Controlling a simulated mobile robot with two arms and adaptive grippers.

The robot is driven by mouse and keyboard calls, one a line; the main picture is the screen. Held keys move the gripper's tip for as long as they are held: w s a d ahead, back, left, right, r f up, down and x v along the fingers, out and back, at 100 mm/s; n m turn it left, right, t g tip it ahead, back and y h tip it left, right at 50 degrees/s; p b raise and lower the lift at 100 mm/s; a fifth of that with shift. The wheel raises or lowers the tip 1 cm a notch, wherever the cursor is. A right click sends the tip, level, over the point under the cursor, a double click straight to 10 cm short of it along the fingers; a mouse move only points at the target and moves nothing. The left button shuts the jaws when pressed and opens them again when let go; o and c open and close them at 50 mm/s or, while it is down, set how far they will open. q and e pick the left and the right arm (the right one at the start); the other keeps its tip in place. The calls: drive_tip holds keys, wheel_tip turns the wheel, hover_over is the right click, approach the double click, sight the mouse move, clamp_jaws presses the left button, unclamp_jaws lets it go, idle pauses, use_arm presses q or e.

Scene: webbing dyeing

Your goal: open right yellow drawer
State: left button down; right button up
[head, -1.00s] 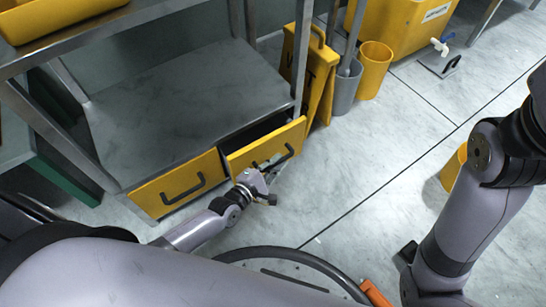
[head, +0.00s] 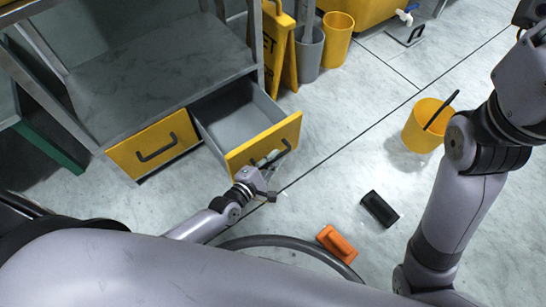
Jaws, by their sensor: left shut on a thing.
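The right yellow drawer (head: 262,143) is pulled well out of the lower part of the grey metal shelf unit (head: 150,70). Its grey inside shows and looks empty. My left gripper (head: 268,165) is at the drawer's dark handle (head: 284,150), shut on it; the fingers partly cover the handle. The left yellow drawer (head: 155,144) beside it is closed, with its own dark handle in full view. My right arm comes in at the right, and its gripper is not in view.
A grey bin (head: 308,50), a yellow bin (head: 337,38) and a yellow folding sign (head: 279,45) stand right of the unit. A yellow bucket (head: 422,128) stands on the floor. A black block (head: 379,209) and an orange block (head: 337,243) lie on the floor nearer me.

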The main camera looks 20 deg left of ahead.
use_arm(q)
drive_tip(key=c, duration=1.7)
unclamp_jaws()
drive_tip(key=shift+o, duration=0.2)
drive_tip(key=shift+r, duration=0.1)
wheel_tip(320, 180, up, 10)
drive_tip(key=shift+f, duration=0.1)
